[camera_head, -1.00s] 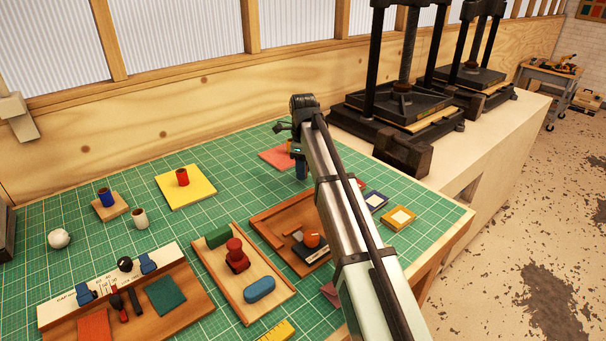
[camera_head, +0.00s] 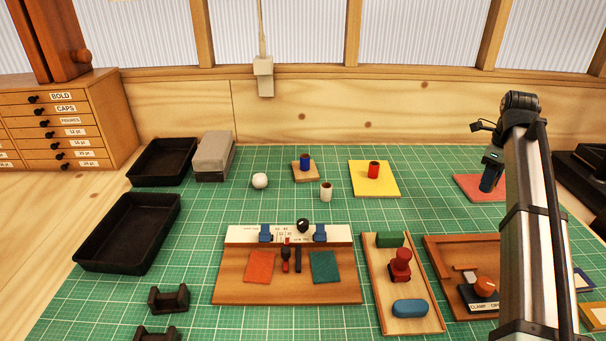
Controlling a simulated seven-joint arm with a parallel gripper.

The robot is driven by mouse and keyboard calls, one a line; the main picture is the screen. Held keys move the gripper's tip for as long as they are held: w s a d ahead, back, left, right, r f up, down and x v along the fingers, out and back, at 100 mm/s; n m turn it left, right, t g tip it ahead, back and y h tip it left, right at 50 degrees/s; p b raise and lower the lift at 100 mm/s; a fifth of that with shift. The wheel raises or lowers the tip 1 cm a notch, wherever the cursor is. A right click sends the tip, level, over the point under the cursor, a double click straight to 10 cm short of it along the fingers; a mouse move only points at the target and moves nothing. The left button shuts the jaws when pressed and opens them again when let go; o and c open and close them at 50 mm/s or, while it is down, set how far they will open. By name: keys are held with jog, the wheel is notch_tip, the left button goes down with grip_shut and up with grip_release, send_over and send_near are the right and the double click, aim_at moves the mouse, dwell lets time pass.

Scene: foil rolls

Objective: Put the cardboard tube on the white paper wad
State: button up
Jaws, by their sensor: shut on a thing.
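The white paper wad (camera_head: 260,181) is a small round white ball on the green mat, left of a small wooden block. My gripper (camera_head: 487,188) is far to its right, pointing down over a red pad (camera_head: 465,187). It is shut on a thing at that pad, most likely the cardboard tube. The fingers and arm hide the tube now, and no plain brown tube shows elsewhere. I cannot tell whether it touches the pad.
A blue roll (camera_head: 305,163) stands on the wooden block, a white roll (camera_head: 326,192) on the mat, and a red roll (camera_head: 373,170) on a yellow pad (camera_head: 375,190). A grey-topped block (camera_head: 213,155) and black trays (camera_head: 128,232) lie left. Wooden trays fill the front.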

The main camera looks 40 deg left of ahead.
jog(key=s+a+n, duration=0.2)
jog(key=s+a, duration=0.5)
jog(key=a, duration=0.6)
jog(key=s+a+n, duration=0.2)
jog(key=s+a, duration=0.5)
jog(key=a, duration=0.6)
notch_tip(320, 180, up, 4)
jog(key=n, duration=1.1)
send_over(260, 176)
jog(key=shift+a+f, duration=0.1)
jog(key=shift+f, duration=4.65)
jog(key=shift+f, duration=0.1)
jog(key=o, duration=1)
